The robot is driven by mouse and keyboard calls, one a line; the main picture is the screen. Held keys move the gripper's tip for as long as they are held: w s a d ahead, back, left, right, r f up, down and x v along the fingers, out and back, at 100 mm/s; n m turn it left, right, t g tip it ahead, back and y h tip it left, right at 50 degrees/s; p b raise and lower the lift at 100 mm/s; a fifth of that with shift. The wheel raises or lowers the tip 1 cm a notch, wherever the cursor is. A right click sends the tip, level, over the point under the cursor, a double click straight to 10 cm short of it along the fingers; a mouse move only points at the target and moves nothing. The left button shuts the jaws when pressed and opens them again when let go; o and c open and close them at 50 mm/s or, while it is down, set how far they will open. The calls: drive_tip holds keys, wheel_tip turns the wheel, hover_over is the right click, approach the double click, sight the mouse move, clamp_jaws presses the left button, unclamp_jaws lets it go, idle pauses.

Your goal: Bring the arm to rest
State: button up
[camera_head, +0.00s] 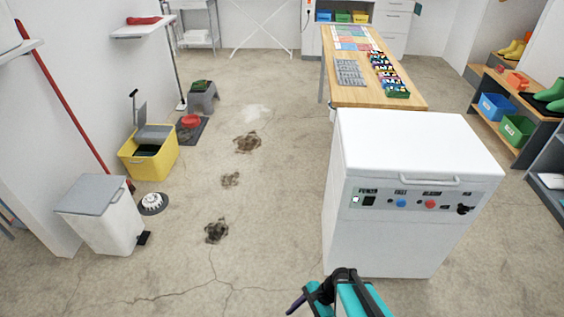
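My arm, teal and black, enters at the bottom edge, right of the middle. My gripper (322,292) is near the bottom of the view, in front of the white machine (412,150), and partly cut off by the frame. A small dark purple piece (297,303) sticks out to its left; I cannot tell if it is a finger or a held thing. The fingertips do not show clearly, so I cannot tell if the gripper is open or shut.
The white machine with a handled lid and button panel stands close on the right. Behind it is a wooden table (400,97). A white pedal bin (104,215) and a yellow bucket (150,160) line the left wall. Dark floor patches (216,231) lie mid-floor, otherwise open.

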drive_tip(key=s+d+f+n+g+h, duration=0.2)
drive_tip(key=s+d+n+h, duration=0.5)
drive_tip(key=d+n, duration=0.5)
drive_tip(key=shift+s+n+g, duration=0.3)
drive_tip(key=shift+s+n, duration=0.2)
drive_tip(key=shift+n, duration=0.3)
